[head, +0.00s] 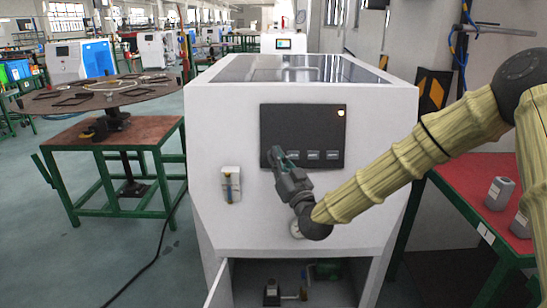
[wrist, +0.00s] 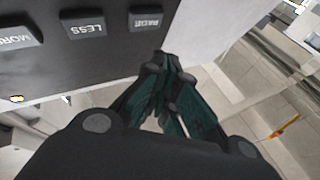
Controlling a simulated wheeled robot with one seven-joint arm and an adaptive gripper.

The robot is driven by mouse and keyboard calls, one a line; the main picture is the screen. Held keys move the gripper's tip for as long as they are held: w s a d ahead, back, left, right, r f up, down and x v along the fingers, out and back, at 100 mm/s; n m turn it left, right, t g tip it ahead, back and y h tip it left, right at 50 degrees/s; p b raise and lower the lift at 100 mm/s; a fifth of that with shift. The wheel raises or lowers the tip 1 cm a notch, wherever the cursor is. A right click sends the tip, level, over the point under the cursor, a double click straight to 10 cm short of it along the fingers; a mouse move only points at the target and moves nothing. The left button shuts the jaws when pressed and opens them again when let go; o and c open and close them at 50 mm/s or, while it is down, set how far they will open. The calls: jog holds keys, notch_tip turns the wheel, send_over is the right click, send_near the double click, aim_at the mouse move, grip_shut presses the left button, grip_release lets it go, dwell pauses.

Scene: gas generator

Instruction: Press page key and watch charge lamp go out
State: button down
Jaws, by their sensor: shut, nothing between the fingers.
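A dark control panel (head: 302,118) is on the front of a white cabinet. A small lamp (head: 341,113) glows warm white at its upper right; its label is too small to read. A row of grey keys runs along the panel's lower part. In the wrist view the lettering is upside down: the page key (wrist: 147,20) is at the right, then LESS (wrist: 84,28) and MORE (wrist: 18,38). My gripper (head: 279,155) is shut and empty, in front of the panel's lower left. In the wrist view its fingertips (wrist: 161,60) are below the page key; contact cannot be told.
The cabinet (head: 222,110) has an open lower bay with a small device (head: 271,292) inside. A small white switch box (head: 231,184) is on its front at left. A round-topped table (head: 95,96) stands left, and a red-topped bench (head: 480,186) with grey bottles right.

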jog(key=shift+w+f, duration=0.2)
jog(key=shift+w, duration=0.4)
jog(key=shift+w+f, duration=0.15)
jog(key=shift+w, duration=0.45)
jog(key=shift+w+b, duration=0.15)
jog(key=shift+b, duration=0.2)
dwell(0.4)
jog(key=shift+w+f, duration=0.15)
jog(key=shift+w, duration=0.1)
jog(key=shift+w+f+b, duration=0.1)
jog(key=shift+w+b, duration=0.2)
jog(key=shift+w, duration=0.15)
dwell(0.9)
jog(key=shift+s, duration=0.1)
jog(key=shift+s+r, duration=0.25)
jog(key=shift+s, duration=0.5)
jog(key=shift+s+r+p, duration=0.1)
jog(key=shift+s+r, duration=0.15)
jog(key=shift+s, duration=0.55)
jog(key=shift+s+r+p, duration=0.1)
jog(key=shift+s+r, duration=0.1)
jog(key=shift+s, duration=0.6)
jog(key=shift+s+r+p, duration=0.1)
jog(key=shift+s+r, duration=0.15)
jog(key=shift+s, duration=0.55)
